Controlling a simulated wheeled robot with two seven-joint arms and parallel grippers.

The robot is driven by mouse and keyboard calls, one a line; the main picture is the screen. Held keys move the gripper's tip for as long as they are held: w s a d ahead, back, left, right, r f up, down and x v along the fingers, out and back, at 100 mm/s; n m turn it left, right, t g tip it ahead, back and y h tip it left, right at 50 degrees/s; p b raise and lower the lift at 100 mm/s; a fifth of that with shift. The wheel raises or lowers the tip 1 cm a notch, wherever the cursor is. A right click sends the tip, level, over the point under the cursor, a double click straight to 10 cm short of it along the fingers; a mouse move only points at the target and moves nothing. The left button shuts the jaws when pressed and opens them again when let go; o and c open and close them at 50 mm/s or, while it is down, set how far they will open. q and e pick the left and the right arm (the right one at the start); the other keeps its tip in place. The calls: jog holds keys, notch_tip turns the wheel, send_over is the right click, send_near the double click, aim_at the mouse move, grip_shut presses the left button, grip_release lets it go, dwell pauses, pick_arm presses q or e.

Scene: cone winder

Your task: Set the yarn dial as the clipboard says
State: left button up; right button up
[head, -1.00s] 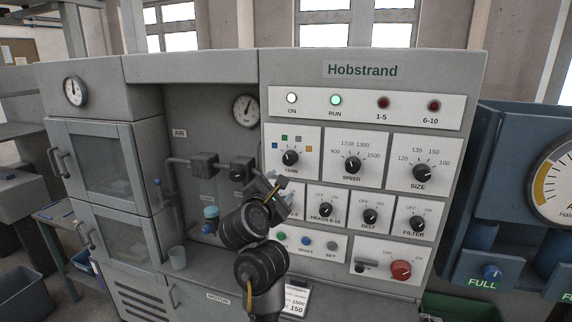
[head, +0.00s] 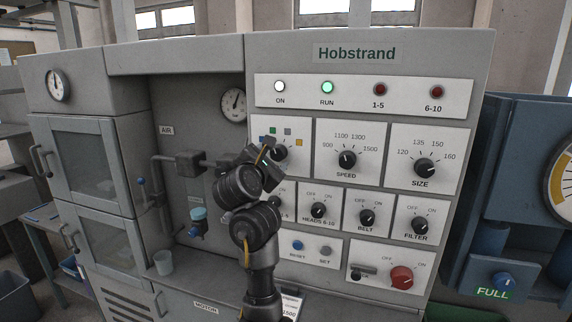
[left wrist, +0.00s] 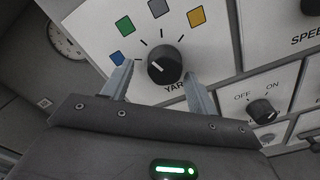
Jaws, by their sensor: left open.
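The yarn dial (head: 279,153) is a black round knob on a white plate, with blue, green, grey and yellow squares around its upper side. In the left wrist view the dial (left wrist: 165,65) shows clearly above its YARN label, with a small pale mark on its face; which square it points at I cannot tell. My left gripper (left wrist: 160,88) is open, its two fingers just below and to either side of the dial. In the head view my left gripper (head: 266,153) partly covers the plate. The clipboard (head: 290,305) is low behind my left arm, mostly hidden.
The speed dial (head: 347,159) and size dial (head: 424,168) sit to the right. Below are the heads, belt (head: 367,217) and filter (head: 419,225) switches and a red knob (head: 401,277). A cup (head: 163,262) stands on the ledge at left.

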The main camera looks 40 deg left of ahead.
pick_arm(q)
jog(key=shift+w+d+r, duration=0.1)
jog(key=shift+w, duration=0.15)
jog(key=shift+w+d, duration=0.1)
jog(key=shift+d, duration=0.05)
jog(key=c, duration=1)
